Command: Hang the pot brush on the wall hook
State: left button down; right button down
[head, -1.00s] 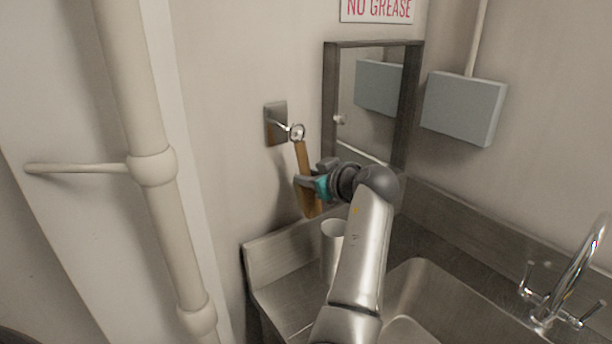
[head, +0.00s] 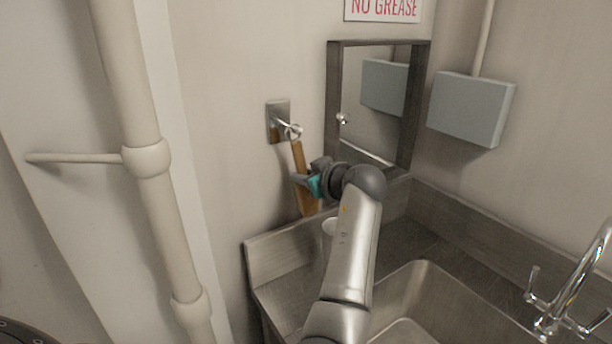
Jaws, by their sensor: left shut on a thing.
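The pot brush (head: 298,156) has a flat wooden handle with a metal ring (head: 293,131) at its top. It hangs down nearly upright, slightly tilted, in front of the wall. My left gripper (head: 304,182) is shut on the handle. The wall hook (head: 278,112) is a square metal plate with a short peg sticking out. The ring overlaps the peg's end in the head view; I cannot tell whether the peg passes through it. The lower end of the brush is partly hidden by the gripper. My right gripper is not in view.
A framed mirror (head: 333,100) is right of the hook, with a grey box (head: 470,108) beyond it. A thick pipe (head: 150,200) stands left.

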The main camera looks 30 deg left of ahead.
pick_arm(q)
jog(key=c, duration=0.6)
grip_release()
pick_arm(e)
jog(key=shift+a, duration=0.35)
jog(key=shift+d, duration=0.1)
